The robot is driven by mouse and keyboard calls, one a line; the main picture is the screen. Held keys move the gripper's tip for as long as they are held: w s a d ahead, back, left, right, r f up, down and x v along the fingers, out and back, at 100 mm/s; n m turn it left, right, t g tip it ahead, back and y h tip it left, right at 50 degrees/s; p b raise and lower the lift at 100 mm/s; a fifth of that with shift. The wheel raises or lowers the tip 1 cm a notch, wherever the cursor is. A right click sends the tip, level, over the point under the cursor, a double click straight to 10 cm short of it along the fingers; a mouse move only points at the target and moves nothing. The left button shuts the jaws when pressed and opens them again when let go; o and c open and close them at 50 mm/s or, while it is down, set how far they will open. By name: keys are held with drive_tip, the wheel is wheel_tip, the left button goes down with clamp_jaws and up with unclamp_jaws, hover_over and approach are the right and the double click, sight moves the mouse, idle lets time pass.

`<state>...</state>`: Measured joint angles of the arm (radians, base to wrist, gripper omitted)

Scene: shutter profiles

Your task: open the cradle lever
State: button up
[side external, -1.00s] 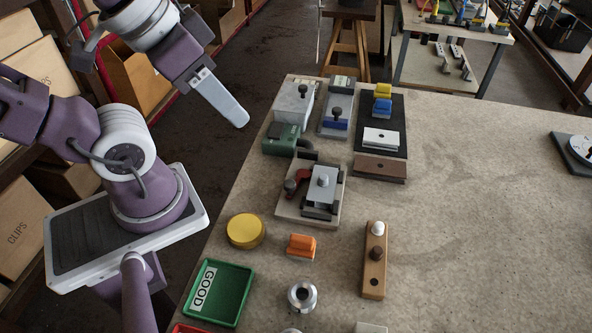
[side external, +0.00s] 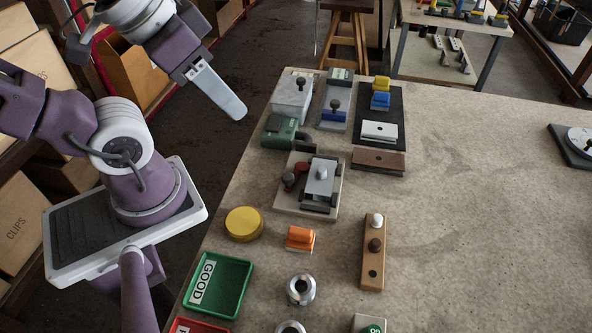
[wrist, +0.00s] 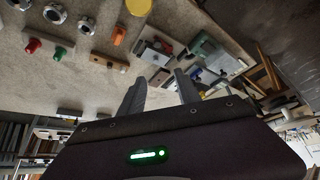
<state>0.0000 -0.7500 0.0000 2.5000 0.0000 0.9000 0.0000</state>
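The cradle (side external: 323,207) is a light plate with a grey block and dark rails on the table's left part. Its lever (side external: 290,179) appears to be the red arm with a dark knob at the plate's left side. In the wrist view the cradle (wrist: 151,56) shows beyond my fingertips; the lever is too small there to read clearly. My gripper (side external: 238,113) hangs left of the table edge, well apart from the cradle and lever. In the wrist view my gripper (wrist: 160,82) has its two fingers apart with nothing between them.
A green clamp-like device (side external: 280,130) and grey box (side external: 293,94) stand behind the cradle. A yellow disc (side external: 243,223), orange block (side external: 300,238) and green tray (side external: 219,287) lie in front. A wooden peg block (side external: 373,260) stands front right. The table's right part is mostly clear.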

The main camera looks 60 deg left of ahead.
drive_tip(key=shift+o, duration=0.7)
drive_tip(key=g, duration=0.4)
approach(289, 176)
drive_tip(key=w+f+m+g, duration=0.2)
drive_tip(key=w+g, duration=0.3)
drive_tip(key=g, duration=0.1)
drive_tip(key=shift+y, duration=0.4)
drive_tip(key=x, duration=0.6)
drive_tip(key=shift+s+d, duration=0.2)
drive_tip(key=shift+s, duration=0.05)
drive_tip(key=shift+s+f, duration=0.15)
drive_tip(key=shift+f, duration=0.35)
clamp_jaws()
